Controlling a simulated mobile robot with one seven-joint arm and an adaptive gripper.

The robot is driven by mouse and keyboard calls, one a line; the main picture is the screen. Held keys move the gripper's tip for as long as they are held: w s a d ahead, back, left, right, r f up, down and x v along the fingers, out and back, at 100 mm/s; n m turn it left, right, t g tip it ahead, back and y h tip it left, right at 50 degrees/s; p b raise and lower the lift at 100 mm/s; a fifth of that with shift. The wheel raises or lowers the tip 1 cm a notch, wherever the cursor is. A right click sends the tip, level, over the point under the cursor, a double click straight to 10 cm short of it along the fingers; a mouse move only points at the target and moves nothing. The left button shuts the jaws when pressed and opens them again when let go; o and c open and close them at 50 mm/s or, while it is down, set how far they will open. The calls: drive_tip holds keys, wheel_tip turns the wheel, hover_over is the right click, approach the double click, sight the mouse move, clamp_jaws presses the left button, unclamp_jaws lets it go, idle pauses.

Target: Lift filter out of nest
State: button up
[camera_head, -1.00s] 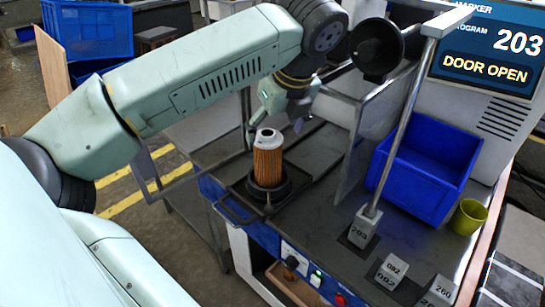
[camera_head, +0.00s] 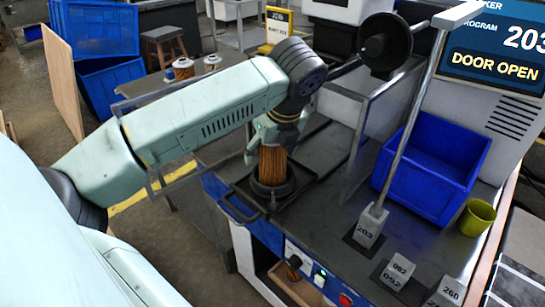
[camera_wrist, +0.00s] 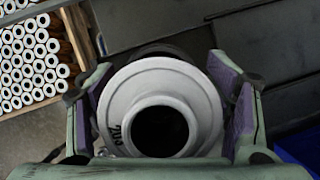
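The filter (camera_head: 272,163) is a pleated orange-brown cartridge standing upright in a dark round nest (camera_head: 273,187) on the machine's front ledge. In the wrist view its pale round end cap (camera_wrist: 203,90) with a dark centre hole and small dark print fills the middle. My gripper (camera_head: 268,148) is lowered over the filter's top, hiding the cap in the head view. In the wrist view my gripper (camera_wrist: 160,100) has its purple-padded fingers on either side of the cap. They look open, with narrow gaps beside the cap; contact lower down is hidden.
A blue bin (camera_head: 432,165), a green-yellow cup (camera_head: 476,217) and numbered grey blocks (camera_head: 369,226) stand to the right. A slanted metal post rises beside the bin. A crate of several white-ended cartridges (camera_wrist: 35,60) shows in the wrist view. The screen (camera_head: 495,55) reads DOOR OPEN.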

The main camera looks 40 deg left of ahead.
drive_tip(key=c, duration=1.3)
drive_tip(key=shift+o, duration=0.2)
drive_tip(key=shift+r, duration=0.1)
